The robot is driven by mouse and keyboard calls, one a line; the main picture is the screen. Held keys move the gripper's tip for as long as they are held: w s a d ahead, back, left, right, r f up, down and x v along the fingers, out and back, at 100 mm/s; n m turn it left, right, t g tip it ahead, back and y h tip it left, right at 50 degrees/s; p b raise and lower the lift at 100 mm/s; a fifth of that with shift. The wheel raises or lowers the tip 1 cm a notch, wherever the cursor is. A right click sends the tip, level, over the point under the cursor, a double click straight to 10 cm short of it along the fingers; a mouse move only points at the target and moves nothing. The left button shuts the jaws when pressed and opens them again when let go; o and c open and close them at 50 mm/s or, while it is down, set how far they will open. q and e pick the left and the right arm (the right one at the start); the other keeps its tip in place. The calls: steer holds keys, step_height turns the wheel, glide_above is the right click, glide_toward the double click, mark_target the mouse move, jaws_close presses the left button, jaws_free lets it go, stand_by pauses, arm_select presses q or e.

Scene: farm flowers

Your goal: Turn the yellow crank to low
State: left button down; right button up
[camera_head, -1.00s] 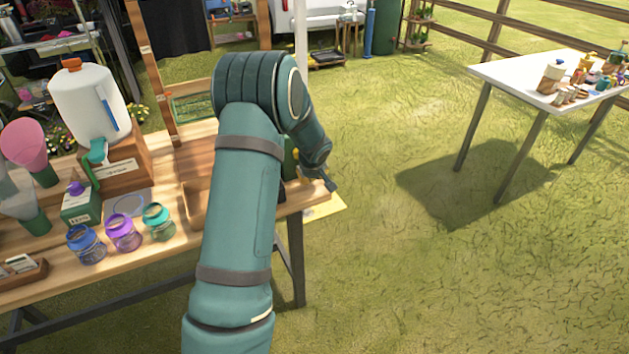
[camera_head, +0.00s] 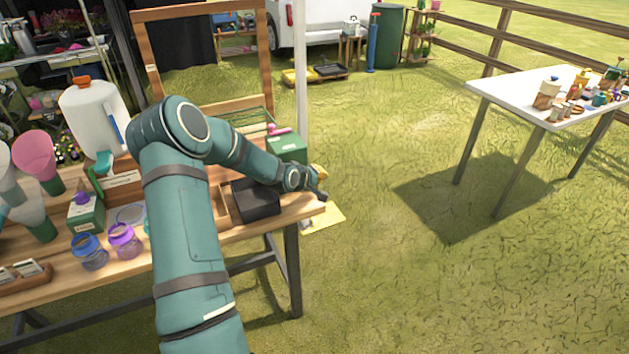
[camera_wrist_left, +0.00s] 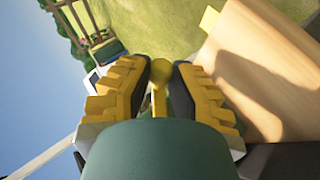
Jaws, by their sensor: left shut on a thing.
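The yellow crank (camera_wrist_left: 160,78) shows as a rounded yellow knob on a stem between the dark pads of my left gripper (camera_wrist_left: 160,88) in the left wrist view. The pads close in on it from both sides. In the head view my left gripper (camera_head: 318,184) is small and at the right end of the wooden table (camera_head: 150,262), beside the green box (camera_head: 287,149). The crank cannot be told apart from the gripper there, and its low mark is not visible. My right gripper is not in view.
Jars, including a purple one (camera_head: 125,240), stand left of my arm, with a white jug (camera_head: 92,118) behind. A white table (camera_head: 550,100) stands apart at the right, with open grass between.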

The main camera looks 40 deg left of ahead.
arm_select(q)
steer(key=shift+w+r+t, duration=0.25)
steer(key=shift+r+t, duration=0.2)
steer(key=shift+t, duration=0.35)
steer(key=shift+r+p, duration=0.1)
steer(key=shift+p, duration=0.2)
steer(key=shift+d, duration=0.1)
steer(key=c, duration=0.8)
jaws_free()
steer(key=shift+w, duration=0.15)
steer(key=shift+s, duration=0.2)
steer(key=shift+s, duration=0.3)
steer(key=v, duration=1.1)
steer(key=shift+r, duration=0.1)
